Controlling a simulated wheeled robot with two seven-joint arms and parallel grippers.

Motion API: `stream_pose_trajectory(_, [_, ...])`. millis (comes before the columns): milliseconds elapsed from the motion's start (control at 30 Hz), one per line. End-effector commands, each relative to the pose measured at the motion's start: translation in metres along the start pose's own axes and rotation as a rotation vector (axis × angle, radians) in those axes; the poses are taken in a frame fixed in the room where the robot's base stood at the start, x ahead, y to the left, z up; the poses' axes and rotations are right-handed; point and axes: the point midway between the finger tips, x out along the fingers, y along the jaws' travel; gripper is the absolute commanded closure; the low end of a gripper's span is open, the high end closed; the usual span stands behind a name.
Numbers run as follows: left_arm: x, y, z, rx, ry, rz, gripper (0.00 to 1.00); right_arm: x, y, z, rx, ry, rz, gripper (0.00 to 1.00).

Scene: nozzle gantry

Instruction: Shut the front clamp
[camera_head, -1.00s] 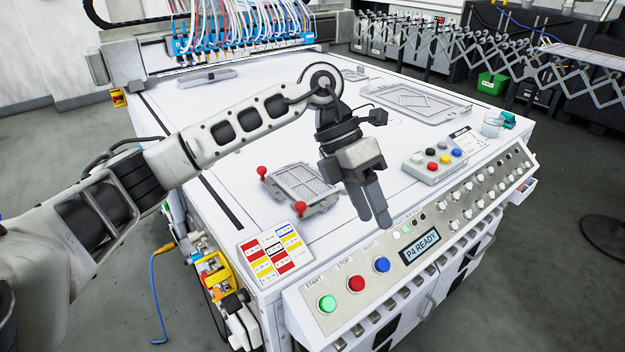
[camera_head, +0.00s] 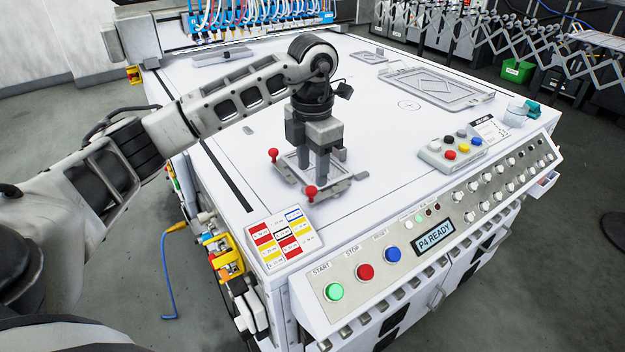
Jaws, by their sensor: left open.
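A small grey fixture plate (camera_head: 287,163) lies on the white machine top, partly hidden by my left gripper. Two red-knobbed clamp levers stand up at its left side. The front clamp's red knob (camera_head: 311,191) is at the near corner, and the rear clamp's red knob (camera_head: 273,153) is farther back. My left gripper (camera_head: 316,172) is open and points down over the plate, just behind and right of the front knob. I cannot tell whether its fingers touch the plate. My right gripper is not in view.
A control panel with a green start button (camera_head: 334,291) runs along the front edge. A colour label card (camera_head: 281,239) lies left of it. A button box (camera_head: 452,152) sits to the right, with a larger tray (camera_head: 440,88) behind. The top between is mostly clear.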

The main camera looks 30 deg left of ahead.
Motion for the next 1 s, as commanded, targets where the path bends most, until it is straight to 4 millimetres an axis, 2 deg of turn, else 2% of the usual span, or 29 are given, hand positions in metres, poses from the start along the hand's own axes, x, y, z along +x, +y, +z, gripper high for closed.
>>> stream_pose_trajectory(100, [0.02, 0.0, -0.001, -0.001, 0.003, -0.002, 0.57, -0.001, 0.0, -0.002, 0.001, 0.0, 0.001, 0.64])
stream_pose_trajectory(300, [0.038, 0.0, 0.0, 0.0, 0.001, -0.002, 0.57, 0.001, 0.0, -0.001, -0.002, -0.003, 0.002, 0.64])
stream_pose_trajectory(633, [0.041, 0.0, 0.0, 0.0, 0.0, -0.001, 0.57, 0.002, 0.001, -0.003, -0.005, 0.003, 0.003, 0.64])
stream_pose_trajectory(700, [0.041, 0.0, 0.0, 0.0, 0.0, -0.001, 0.76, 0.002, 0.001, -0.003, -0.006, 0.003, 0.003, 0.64])
stream_pose_trajectory(800, [0.04, 0.0, 0.0, 0.0, -0.001, -0.001, 1.0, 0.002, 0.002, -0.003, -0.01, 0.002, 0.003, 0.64])
stream_pose_trajectory(1000, [0.04, 0.002, 0.0, -0.009, -0.001, -0.001, 1.0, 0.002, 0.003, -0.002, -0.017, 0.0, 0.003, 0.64])
